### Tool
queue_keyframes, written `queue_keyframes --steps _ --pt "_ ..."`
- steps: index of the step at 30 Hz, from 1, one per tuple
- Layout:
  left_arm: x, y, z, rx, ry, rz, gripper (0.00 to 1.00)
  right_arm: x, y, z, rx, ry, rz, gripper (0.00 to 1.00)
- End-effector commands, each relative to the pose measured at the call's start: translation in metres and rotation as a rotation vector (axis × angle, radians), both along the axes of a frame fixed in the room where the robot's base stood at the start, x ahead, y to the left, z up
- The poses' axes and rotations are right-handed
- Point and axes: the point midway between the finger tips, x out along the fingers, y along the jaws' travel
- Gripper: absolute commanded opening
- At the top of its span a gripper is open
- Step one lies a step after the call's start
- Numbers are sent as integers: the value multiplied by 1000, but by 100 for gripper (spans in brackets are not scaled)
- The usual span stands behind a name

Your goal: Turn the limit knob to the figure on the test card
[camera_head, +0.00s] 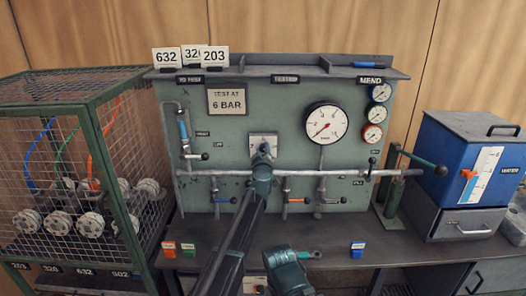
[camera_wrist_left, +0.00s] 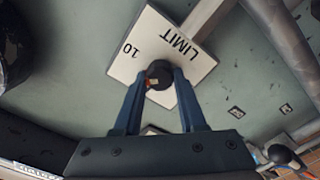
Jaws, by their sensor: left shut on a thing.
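The test card (camera_head: 226,101) on the green panel reads "TEST AT 6 BAR". The limit knob's white plate (camera_head: 263,138) is right of the card and partly hidden behind my left gripper (camera_head: 263,152). In the left wrist view the plate (camera_wrist_left: 183,48) shows "LIMIT" and "10"; its other figures are hidden or unreadable. The round black limit knob (camera_wrist_left: 160,72) has a small red and yellowish mark on its lower left side. My left gripper (camera_wrist_left: 160,82) is shut on the knob, one blue finger on each side.
A grey horizontal pipe (camera_head: 340,173) with several valve handles crosses the panel below the plate. A large gauge (camera_head: 325,122) is to the right. A wire cage (camera_head: 70,150) stands left and a blue water tank (camera_head: 450,150) right.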

Motion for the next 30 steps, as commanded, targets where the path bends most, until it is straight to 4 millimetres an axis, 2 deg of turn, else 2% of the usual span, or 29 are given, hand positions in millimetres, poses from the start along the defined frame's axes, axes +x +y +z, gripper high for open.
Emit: queue_keyframes --steps 18,30 --pt "-1 1 -2 -563 0 0 0 0 0 -2 0 0 0 50" --pt "-1 2 -3 -786 0 0 0 0 0 -3 0 0 0 50"
